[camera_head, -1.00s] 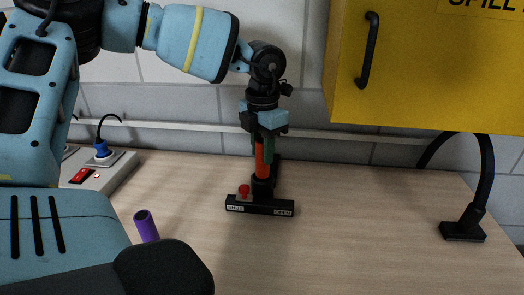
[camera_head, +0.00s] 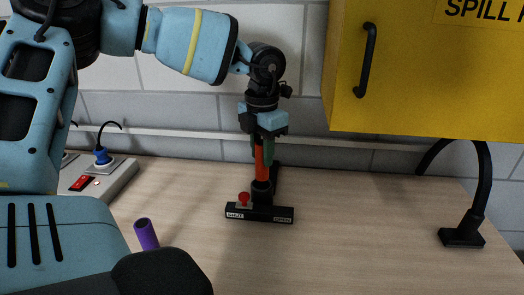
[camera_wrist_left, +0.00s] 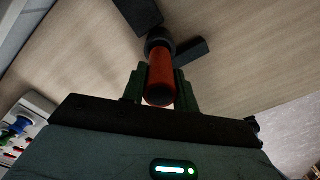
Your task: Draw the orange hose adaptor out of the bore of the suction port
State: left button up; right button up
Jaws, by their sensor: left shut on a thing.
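The orange hose adaptor (camera_head: 260,164) stands upright at the black suction port (camera_head: 262,192). Its lower end meets the port's collar; how deep it sits in the bore is hidden. My left gripper (camera_head: 263,152) points straight down and is shut on the adaptor's upper part, its green fingers on either side. In the left wrist view the adaptor (camera_wrist_left: 161,82) lies between the fingers, with the dark collar (camera_wrist_left: 158,42) right behind it. My right gripper is not in view.
The port's base bar (camera_head: 259,213) has "SHUT" and "OPEN" labels and a red knob (camera_head: 244,198). A purple tube (camera_head: 146,234) stands at front left, a power strip (camera_head: 105,177) behind it. A yellow cabinet (camera_head: 430,70) overhangs at right, above a black bent stand (camera_head: 463,236).

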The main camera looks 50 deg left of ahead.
pick_arm(q)
jog(key=shift+r, duration=1.45)
